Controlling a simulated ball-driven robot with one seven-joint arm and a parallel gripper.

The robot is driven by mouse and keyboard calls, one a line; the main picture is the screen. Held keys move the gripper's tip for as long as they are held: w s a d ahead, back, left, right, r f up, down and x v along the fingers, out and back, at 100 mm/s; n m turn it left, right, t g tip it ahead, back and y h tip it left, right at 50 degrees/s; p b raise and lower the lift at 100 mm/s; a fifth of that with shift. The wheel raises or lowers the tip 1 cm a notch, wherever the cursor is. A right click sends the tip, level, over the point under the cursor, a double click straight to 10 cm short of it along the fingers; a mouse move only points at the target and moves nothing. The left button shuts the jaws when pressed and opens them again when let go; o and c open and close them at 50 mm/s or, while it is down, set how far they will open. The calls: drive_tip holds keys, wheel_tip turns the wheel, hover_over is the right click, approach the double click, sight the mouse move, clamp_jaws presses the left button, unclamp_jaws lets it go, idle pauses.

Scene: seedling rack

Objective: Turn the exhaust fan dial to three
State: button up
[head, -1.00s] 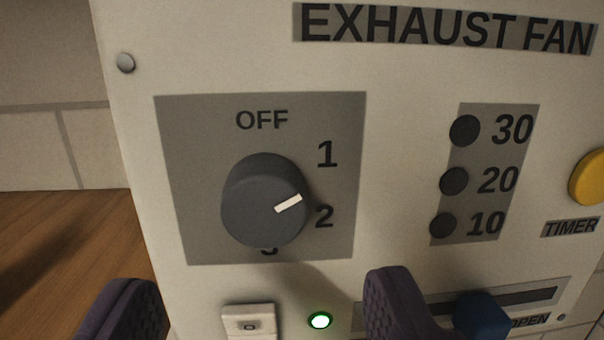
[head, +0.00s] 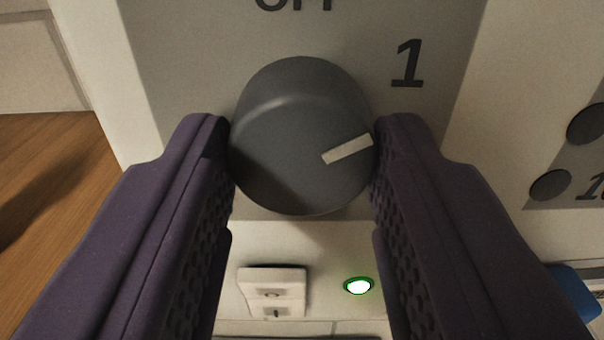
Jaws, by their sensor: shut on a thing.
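The exhaust fan dial (head: 290,110) is a dark grey round knob on a grey plate (head: 420,140) of the cream panel. Its white pointer mark (head: 348,149) points right and slightly up, below the 1 (head: 407,63). The lower part of OFF shows above the dial. The 2 and the 3 are hidden behind my gripper and the dial. My gripper (head: 303,150) has purple, ridged fingers, one on each side of the dial, and is shut on it.
A small white switch plate (head: 273,292) and a lit green lamp (head: 358,286) sit below the dial. Black round buttons (head: 551,185) are at right, with a blue slider knob (head: 575,295) below them. A wooden surface (head: 45,180) is at left.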

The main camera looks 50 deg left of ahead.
drive_tip(key=shift+f+m+b, duration=0.1)
drive_tip(key=shift+m+b, duration=0.2)
drive_tip(key=shift+b, duration=0.1)
drive_tip(key=shift+f+m+b, duration=0.1)
drive_tip(key=shift+m+b, duration=0.45)
drive_tip(key=shift+m, duration=0.05)
drive_tip(key=shift+m+b, duration=1)
drive_tip(key=shift+m, duration=0.2)
drive_tip(key=m+b, duration=0.1)
drive_tip(key=m, duration=0.2)
drive_tip(key=shift+m, duration=0.4)
drive_tip(key=m, duration=0.3)
drive_tip(key=shift+r+m+b, duration=0.2)
drive_tip(key=shift+m+b, duration=0.1)
drive_tip(key=shift+b, duration=0.1)
drive_tip(key=m, duration=0.6)
drive_tip(key=shift+s+r+p, duration=0.1)
drive_tip(key=shift+p, duration=0.3)
drive_tip(key=m+p, duration=0.1)
drive_tip(key=m, duration=0.3)
drive_tip(key=shift+m+p, duration=0.5)
drive_tip(key=shift+m, duration=0.6)
